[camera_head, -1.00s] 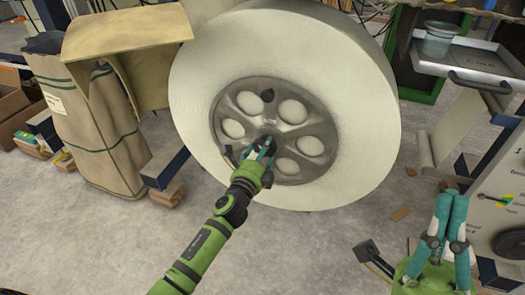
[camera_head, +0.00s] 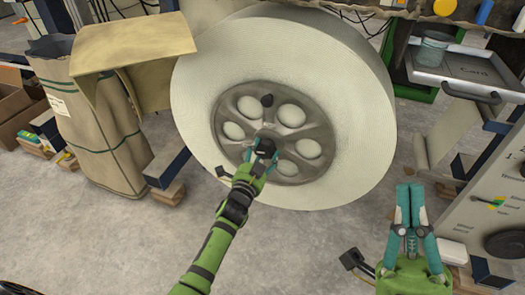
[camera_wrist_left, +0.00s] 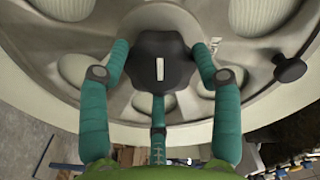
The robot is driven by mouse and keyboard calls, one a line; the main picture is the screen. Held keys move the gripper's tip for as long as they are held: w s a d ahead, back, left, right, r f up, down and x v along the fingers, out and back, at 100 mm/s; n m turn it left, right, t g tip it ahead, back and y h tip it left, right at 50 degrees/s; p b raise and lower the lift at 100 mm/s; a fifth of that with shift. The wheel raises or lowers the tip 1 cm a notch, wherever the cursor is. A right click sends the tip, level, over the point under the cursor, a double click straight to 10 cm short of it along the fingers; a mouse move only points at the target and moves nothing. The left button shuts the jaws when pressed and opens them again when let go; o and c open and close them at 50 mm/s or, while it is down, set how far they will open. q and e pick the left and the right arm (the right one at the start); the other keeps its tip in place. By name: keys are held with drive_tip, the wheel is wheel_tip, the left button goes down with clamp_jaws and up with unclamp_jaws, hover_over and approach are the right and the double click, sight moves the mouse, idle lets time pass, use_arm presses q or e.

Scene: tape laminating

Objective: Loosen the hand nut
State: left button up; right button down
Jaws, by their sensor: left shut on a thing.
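The hand nut (camera_wrist_left: 161,62) is a dark, lobed knob with a white mark, at the hub of a grey spoked disc (camera_wrist_left: 110,22). In the head view the nut (camera_head: 265,146) sits at the centre of the disc on a large white roll (camera_head: 360,110). My left gripper (camera_wrist_left: 162,55) is shut on the nut, with teal fingers at both sides and a third below. In the head view my left gripper (camera_head: 262,153) partly covers the hub. My right gripper (camera_head: 410,190) is empty at the lower right, its teal fingers pointing up and close together.
A brown sack (camera_head: 105,140) and cardboard boxes (camera_head: 22,105) stand at left. A tray with a jar (camera_head: 431,50) is at upper right. Grey floor lies below the roll.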

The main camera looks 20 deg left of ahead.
use_arm(q)
drive_tip(key=n, duration=0.1)
drive_tip(key=n+p, duration=0.1)
drive_tip(key=shift+a+r+n, duration=0.25)
drive_tip(key=shift+n, duration=0.05)
drive_tip(key=shift+f+n+p, duration=0.15)
drive_tip(key=shift+n+p, duration=0.3)
drive_tip(key=shift+n, duration=0.55)
drive_tip(key=shift+f, duration=0.1)
use_arm(e)
drive_tip(key=w+d+f+m+g+h, duration=0.1)
drive_tip(key=w+f+g+h, duration=0.4)
drive_tip(key=f, duration=0.5)
drive_tip(key=shift+w+d+f+m+g+h, duration=0.25)
drive_tip(key=shift+w+m+g+h, duration=0.15)
drive_tip(key=shift+w+m+h, duration=0.7)
drive_tip(key=shift+w+y, duration=0.2)
drive_tip(key=shift+y, duration=0.1)
use_arm(q)
drive_tip(key=o, duration=1.1)
drive_tip(key=shift+f, duration=0.15)
drive_tip(key=shift+o, duration=0.2)
use_arm(e)
drive_tip(key=shift+a, duration=0.15)
use_arm(q)
drive_tip(key=shift+d, duration=0.1)
